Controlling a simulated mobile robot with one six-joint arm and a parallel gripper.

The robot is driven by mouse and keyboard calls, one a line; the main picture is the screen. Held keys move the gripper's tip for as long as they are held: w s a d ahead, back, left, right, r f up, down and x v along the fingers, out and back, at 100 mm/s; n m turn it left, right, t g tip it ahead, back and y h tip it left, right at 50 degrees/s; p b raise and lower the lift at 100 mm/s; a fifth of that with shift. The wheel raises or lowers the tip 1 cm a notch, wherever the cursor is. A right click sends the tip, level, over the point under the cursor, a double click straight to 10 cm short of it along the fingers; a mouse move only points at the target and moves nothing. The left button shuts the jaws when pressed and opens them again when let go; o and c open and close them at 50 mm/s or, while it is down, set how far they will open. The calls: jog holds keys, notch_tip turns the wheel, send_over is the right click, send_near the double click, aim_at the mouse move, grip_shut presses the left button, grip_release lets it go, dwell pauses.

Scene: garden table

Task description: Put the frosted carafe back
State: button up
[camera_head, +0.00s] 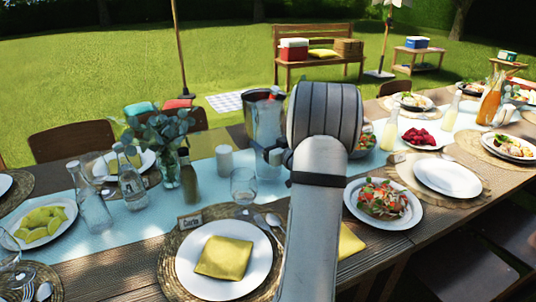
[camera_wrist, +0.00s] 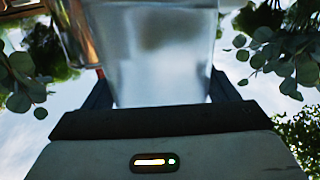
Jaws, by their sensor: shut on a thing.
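My gripper (camera_wrist: 160,88) is shut on a pale, cloudy see-through vessel (camera_wrist: 160,45), which I take to be the frosted carafe. It fills the upper middle of the wrist view, between the two dark fingers, and its top is cut off by the frame. In the head view my arm hides most of the gripper. A pale translucent body (camera_head: 268,168) shows just left of my arm, on or above the light blue runner (camera_head: 225,187). Whether its base touches the table is hidden.
A metal bucket (camera_head: 262,122) stands just behind. A leafy vase (camera_head: 167,165), brown bottle (camera_head: 189,178), white candle (camera_head: 225,159) and drinking glass (camera_head: 243,186) crowd the left. Clear bottles (camera_head: 131,186) stand farther left. A salad plate (camera_head: 383,204) lies right of my arm.

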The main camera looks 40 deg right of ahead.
jog(key=shift+s+f, duration=0.1)
jog(key=shift+f, duration=1.45)
jog(key=shift+f+b, duration=0.15)
jog(key=shift+b, duration=0.2)
jog(key=o, duration=1.2)
jog(key=shift+f, duration=0.2)
jog(key=o, duration=0.4)
jog(key=shift+r, duration=0.1)
jog(key=shift+r, duration=0.1)
